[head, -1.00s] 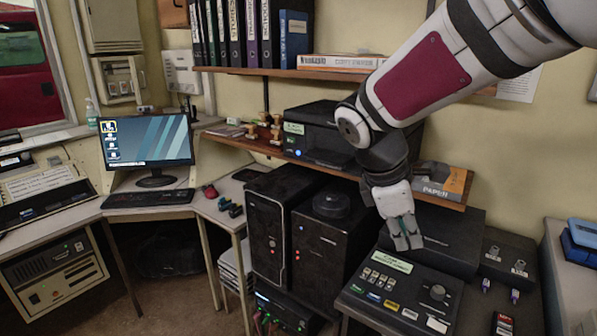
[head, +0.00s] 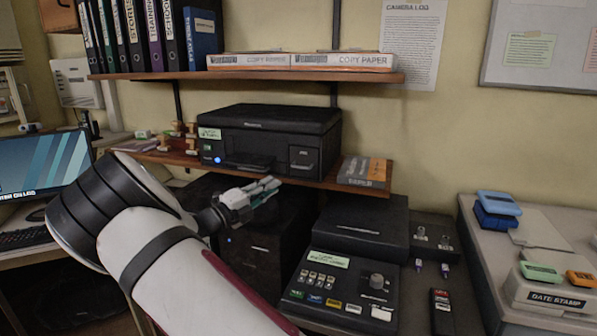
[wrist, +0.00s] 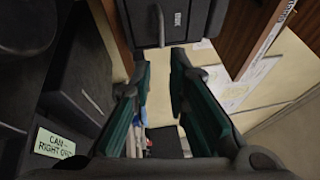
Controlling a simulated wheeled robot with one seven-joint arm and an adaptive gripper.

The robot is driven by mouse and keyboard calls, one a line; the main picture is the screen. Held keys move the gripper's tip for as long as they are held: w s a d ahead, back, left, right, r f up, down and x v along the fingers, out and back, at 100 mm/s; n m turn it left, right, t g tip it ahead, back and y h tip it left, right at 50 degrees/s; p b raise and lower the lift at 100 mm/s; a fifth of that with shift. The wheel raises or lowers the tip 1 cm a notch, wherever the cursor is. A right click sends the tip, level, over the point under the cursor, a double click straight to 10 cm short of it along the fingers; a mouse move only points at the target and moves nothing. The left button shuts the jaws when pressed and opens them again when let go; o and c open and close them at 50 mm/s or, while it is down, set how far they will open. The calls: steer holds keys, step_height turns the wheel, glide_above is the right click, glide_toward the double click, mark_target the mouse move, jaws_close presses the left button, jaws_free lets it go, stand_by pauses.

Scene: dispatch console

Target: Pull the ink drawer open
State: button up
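A black printer (head: 270,132) stands on the wooden shelf. A small dark drawer front (head: 302,158) with a pale label is at the right of its face. In the wrist view the drawer front (wrist: 177,22), with a small label and a thin metal handle (wrist: 161,26), is at the top centre. It looks shut. My gripper (head: 268,186) is in front of and slightly below the printer, left of the drawer in the head view. In the wrist view its fingers (wrist: 160,62) are apart and empty, with the handle just beyond the tips.
The shelf edge (head: 225,172) runs below the printer, and a box of paper (head: 364,170) lies right of it. Below is a button panel (head: 338,288) with a knob. An upper shelf (head: 245,76) holds binders and copy paper. Dark computer towers stand under the lower shelf.

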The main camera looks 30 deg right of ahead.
mark_target(300, 167)
steer(key=shift+n, duration=0.3)
steer(key=x, duration=0.9)
steer(key=w+x, duration=0.1)
steer(key=x, duration=0.3)
steer(key=shift+d+r, duration=0.1)
steer(key=shift+d, duration=0.05)
jaws_close()
